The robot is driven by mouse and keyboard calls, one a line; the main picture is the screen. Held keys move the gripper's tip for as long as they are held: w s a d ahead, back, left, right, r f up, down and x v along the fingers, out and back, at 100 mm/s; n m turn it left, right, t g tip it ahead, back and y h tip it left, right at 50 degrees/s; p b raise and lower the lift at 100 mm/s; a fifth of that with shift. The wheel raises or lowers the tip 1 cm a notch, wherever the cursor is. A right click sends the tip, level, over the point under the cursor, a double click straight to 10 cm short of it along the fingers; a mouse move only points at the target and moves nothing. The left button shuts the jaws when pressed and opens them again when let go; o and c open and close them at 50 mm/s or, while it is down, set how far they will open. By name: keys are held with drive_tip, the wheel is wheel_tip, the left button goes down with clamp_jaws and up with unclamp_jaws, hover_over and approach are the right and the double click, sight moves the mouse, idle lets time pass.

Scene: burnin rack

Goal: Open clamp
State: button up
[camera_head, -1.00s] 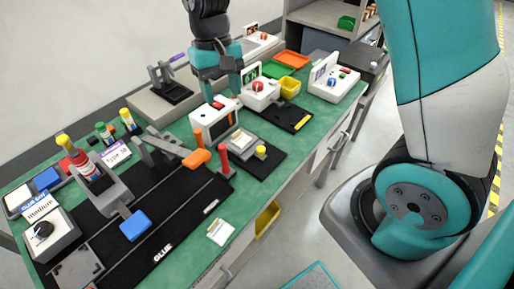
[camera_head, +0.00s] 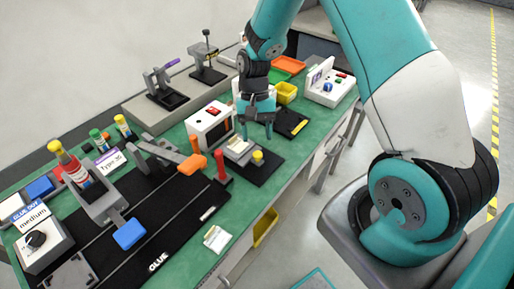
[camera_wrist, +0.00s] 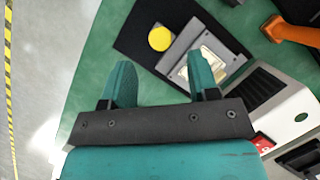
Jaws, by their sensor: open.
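My gripper (camera_head: 257,132) is open and empty, pointing down over the bench beside a grey fixture (camera_head: 238,147) with a metallic insert. In the wrist view, the fingers of my gripper (camera_wrist: 162,70) are spread below the fixture (camera_wrist: 178,60). A round yellow knob (camera_head: 257,156) sits at the fixture's corner and shows between the fingertips' directions (camera_wrist: 160,38). A lever with an orange handle (camera_head: 192,164) lies left of it, and an upright red handle (camera_head: 221,163) stands near. A purple-handled toggle clamp (camera_head: 160,83) is at the back. I cannot tell which is the task's clamp.
A white box (camera_head: 208,122) with a dark screen stands just behind the fixture, close to my gripper. Glue bottles (camera_head: 75,165) crowd the left.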

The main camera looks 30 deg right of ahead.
sight(257, 153)
drive_tip(key=x, duration=0.5)
